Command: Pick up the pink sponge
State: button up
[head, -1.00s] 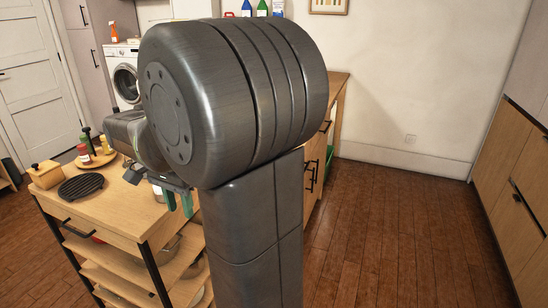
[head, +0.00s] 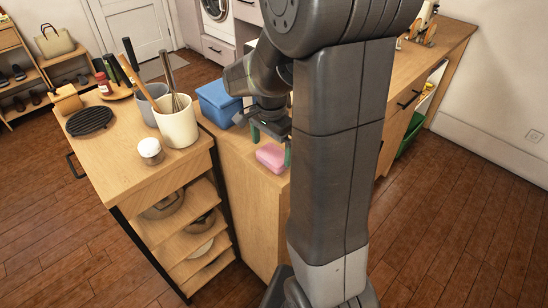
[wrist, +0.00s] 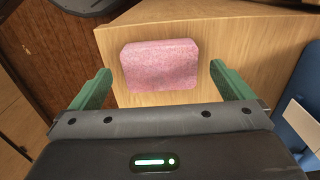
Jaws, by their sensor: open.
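The pink sponge (head: 271,157) lies flat on a wooden counter (head: 238,165), close to its near edge. In the wrist view the sponge (wrist: 160,65) sits between and a little beyond the two green fingers, with clear space on both sides. My gripper (wrist: 161,84) is open and empty. In the head view my gripper (head: 270,140) hangs just above the sponge, pointing down, with part of it hidden behind my arm.
A blue box (head: 217,104) stands on the counter just left of my gripper. A wooden cart (head: 120,150) at the left holds a cream utensil crock (head: 177,122), a white-topped shaker (head: 150,150) and a black trivet (head: 90,120). The floor at right is clear.

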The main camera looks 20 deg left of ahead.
aim_at(272, 156)
notch_tip(272, 156, down, 3)
jog(key=shift+f, duration=0.15)
jog(key=shift+c, duration=0.4)
jog(key=c, duration=0.9)
notch_tip(272, 156, up, 10)
jog(key=shift+r, duration=0.1)
jog(key=o, duration=0.4)
jog(key=shift+c, duration=1.3)
